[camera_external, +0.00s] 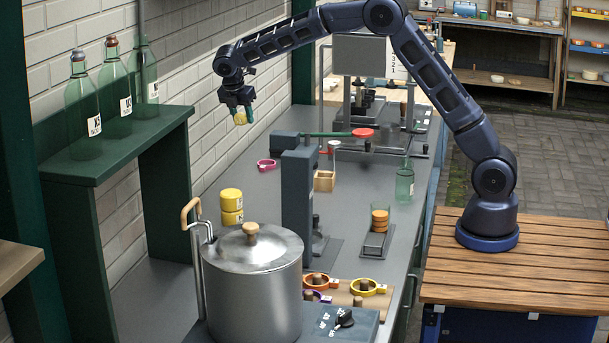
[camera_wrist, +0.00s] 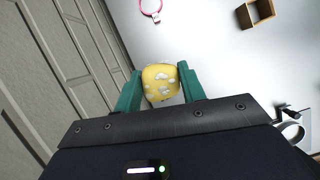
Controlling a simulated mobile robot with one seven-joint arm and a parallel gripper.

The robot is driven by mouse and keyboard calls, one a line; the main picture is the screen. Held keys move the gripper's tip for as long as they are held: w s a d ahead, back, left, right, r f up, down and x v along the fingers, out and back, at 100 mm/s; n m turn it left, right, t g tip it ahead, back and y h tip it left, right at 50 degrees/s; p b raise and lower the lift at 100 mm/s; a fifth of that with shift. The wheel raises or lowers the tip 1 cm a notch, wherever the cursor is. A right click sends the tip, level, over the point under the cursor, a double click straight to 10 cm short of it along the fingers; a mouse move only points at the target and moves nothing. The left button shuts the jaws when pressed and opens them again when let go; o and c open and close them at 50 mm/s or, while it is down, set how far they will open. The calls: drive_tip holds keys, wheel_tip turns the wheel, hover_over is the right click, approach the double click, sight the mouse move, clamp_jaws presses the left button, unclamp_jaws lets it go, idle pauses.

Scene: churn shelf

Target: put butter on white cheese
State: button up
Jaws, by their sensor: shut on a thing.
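My gripper (camera_external: 241,112) is raised in the air near the brick wall, above the grey counter. Its teal fingers are shut on a small yellow block with white blotches (camera_wrist: 161,83), which looks like the butter; the block also shows under the gripper in the external view (camera_external: 240,118). No piece that is clearly white cheese can be made out in either view.
A large metal pot (camera_external: 250,280) stands at the front of the counter. Green bottles (camera_external: 115,90) stand on the green shelf at left. A pink ring (camera_external: 266,165), a small wooden box (camera_external: 324,181) and a dark post (camera_external: 297,207) are on the counter (camera_external: 225,270).

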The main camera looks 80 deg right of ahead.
drive_tip(key=s+a+r+n+t, duration=0.1)
drive_tip(key=s+a+n, duration=0.2)
drive_tip(key=a, duration=1.5)
drive_tip(key=s+a+r+n+t, duration=0.1)
drive_tip(key=s+a+n, duration=0.2)
drive_tip(key=a, duration=1.5)
drive_tip(key=s+a+r+n+t+y, duration=0.1)
drive_tip(key=s+a+n, duration=0.2)
drive_tip(key=s+a, duration=0.8)
drive_tip(key=s+a+r+n+t, duration=0.15)
drive_tip(key=s+a, duration=0.55)
drive_tip(key=a, duration=0.9)
drive_tip(key=shift+n+g, duration=0.25)
drive_tip(key=shift+n, duration=0.1)
drive_tip(key=f, duration=2)
drive_tip(key=shift+s+d, duration=0.2)
drive_tip(key=shift+f, duration=0.2)
drive_tip(key=o, duration=0.7)
drive_tip(key=shift+o, duration=1.3)
